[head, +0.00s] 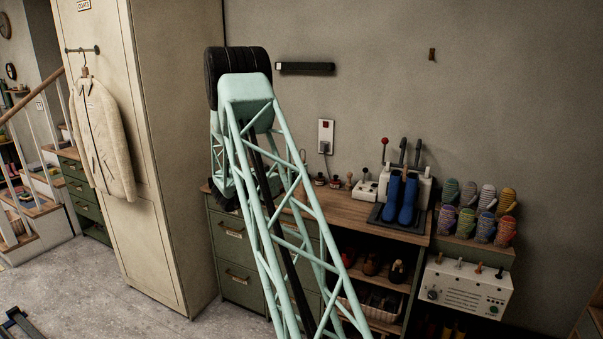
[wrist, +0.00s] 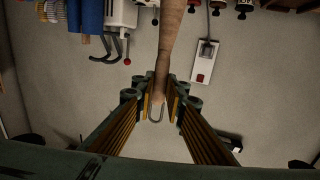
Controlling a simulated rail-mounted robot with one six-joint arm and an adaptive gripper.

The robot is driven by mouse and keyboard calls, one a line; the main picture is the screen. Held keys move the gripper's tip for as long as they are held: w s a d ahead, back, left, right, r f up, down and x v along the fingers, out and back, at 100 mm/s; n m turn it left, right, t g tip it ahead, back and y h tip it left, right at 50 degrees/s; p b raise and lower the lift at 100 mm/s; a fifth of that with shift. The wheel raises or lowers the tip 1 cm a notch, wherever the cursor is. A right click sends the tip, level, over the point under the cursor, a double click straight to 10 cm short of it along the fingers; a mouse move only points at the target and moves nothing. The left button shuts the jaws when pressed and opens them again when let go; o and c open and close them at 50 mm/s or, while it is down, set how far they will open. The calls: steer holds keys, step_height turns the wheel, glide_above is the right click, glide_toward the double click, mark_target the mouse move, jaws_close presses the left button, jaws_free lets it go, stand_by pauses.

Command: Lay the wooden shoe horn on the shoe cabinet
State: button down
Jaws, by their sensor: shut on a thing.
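The wooden shoe horn (wrist: 170,45) is a long brown piece with a pale loop at its near end. My gripper (wrist: 160,98) is shut on it near that loop, and its long part reaches away toward the top of the wrist view. The likely shoe cabinet (head: 345,207) has a wooden top, green drawers at left and open shelves with shoes at right. I cannot tell the shoe horn's height above it.
Several small items line the back edge. A wall switch (head: 326,136) is above. A tall cream cabinet (head: 150,150) stands at left.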

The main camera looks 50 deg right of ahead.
steer(key=w+d+f+b, duration=0.1)
steer(key=w+d, duration=0.5)
steer(key=d, duration=0.3)
steer(key=shift+d+b, duration=0.3)
steer(key=shift+f, duration=0.15)
steer(key=shift+f+b, duration=0.6)
steer(key=shift+f, duration=1.2)
steer(key=c, duration=2.6)
jaws_free()
steer(key=shift+c, duration=0.2)
steer(key=shift+a, duration=0.1)
steer(key=w+a+p, duration=0.1)
steer(key=a+p, duration=0.1)
steer(key=a, duration=0.9)
steer(key=shift+w+a, duration=0.35)
